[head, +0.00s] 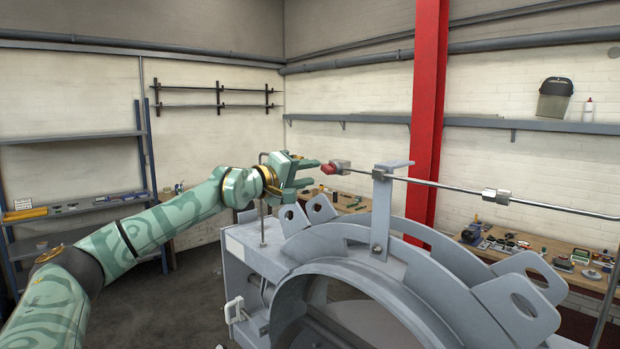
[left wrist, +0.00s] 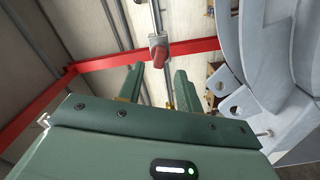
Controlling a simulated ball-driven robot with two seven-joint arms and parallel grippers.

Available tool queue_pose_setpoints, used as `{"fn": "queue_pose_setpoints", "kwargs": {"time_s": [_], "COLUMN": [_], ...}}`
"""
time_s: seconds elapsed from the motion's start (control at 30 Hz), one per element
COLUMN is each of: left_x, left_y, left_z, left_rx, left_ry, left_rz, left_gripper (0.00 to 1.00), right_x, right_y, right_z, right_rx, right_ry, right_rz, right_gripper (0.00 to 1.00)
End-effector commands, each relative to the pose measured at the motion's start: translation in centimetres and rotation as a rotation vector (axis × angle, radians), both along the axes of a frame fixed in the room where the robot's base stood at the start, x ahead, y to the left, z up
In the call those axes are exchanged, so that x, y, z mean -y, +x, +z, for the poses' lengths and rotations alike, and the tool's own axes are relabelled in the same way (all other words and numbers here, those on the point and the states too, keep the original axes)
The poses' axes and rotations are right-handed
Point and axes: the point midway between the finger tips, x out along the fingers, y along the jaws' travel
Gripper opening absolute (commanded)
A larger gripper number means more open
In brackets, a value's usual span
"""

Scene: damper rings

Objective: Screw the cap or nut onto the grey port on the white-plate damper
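The grey damper (head: 340,236) has a pale plate (head: 234,246) on its left box. A steel tube runs above it on a bracket and ends at the left in a grey metal fitting (head: 341,167). A red cap-like piece (head: 328,169) sits at that fitting's end; how far it is on cannot be told. My left gripper (head: 315,172) is open and empty, its fingers pointing at the red piece from the left. In the left wrist view, the red piece (left wrist: 159,58) lies just beyond and between the spread fingers (left wrist: 159,71). My right gripper is not in view.
A second fitting (head: 496,196) sits further right on the tube. Pierced lugs (head: 320,209) stand up from the damper ring. A red column (head: 427,110) stands behind. A bench with small parts (head: 520,250) is at right. Shelves line the walls.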

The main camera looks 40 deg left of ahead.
Motion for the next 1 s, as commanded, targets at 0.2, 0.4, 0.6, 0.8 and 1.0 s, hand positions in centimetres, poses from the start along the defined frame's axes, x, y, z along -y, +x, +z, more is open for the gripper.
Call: {"fn": "queue_pose_setpoints", "kwargs": {"time_s": [0.2,0.4,0.6,0.8,1.0], "left_x": [0.6,2.9,3.5,2.0,0.3], "left_y": [0.3,1.1,1.2,0.4,-0.5], "left_z": [0.3,1.5,1.9,1.2,0.2], "left_rx": [-0.01,-0.079,-0.183,-0.253,-0.267], "left_ry": [-0.126,-0.799,-1.715,-2.523,-3.026], "left_rz": [-0.01,-0.047,-0.053,-0.026,-0.003], "left_gripper": [0.31,0.31,0.31,0.31,0.31], "right_x": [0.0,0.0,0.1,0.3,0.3], "right_y": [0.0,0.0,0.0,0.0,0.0], "right_z": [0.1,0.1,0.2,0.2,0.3], "right_rx": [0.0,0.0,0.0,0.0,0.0], "right_ry": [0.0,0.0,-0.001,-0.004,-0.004], "right_rz": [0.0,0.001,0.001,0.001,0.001], "right_gripper": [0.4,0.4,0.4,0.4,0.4]}}
